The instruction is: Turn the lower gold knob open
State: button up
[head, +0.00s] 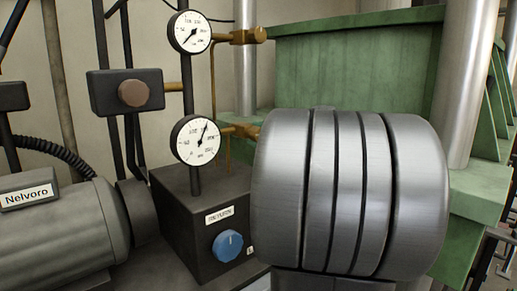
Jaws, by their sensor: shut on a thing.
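The lower gold valve fitting (236,130) juts out to the right from the pipe beside the lower gauge. The outer end of it, where the knob sits, is partly hidden, because the view just to its right is blocked close to the camera. How far the knob is turned cannot be seen. The lower white dial gauge (195,140) has its needle pointing up and to the right.
The upper gold knob (259,35) is beside the upper gauge (189,32). A black box with a brown button (133,93) is to the left. A blue knob (228,246) is on the dark box below. A grey motor (62,231) lies at left; a green frame (360,75) stands behind.

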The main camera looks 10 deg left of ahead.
jog(key=shift+f+n+b, duration=0.15)
jog(key=shift+n+b, duration=1.05)
jog(key=shift+b, duration=0.05)
jog(key=o, duration=1)
jog(key=shift+d, duration=0.1)
jog(key=v, duration=1.3)
jog(key=shift+s+d, duration=0.2)
jog(key=shift+s, duration=0.05)
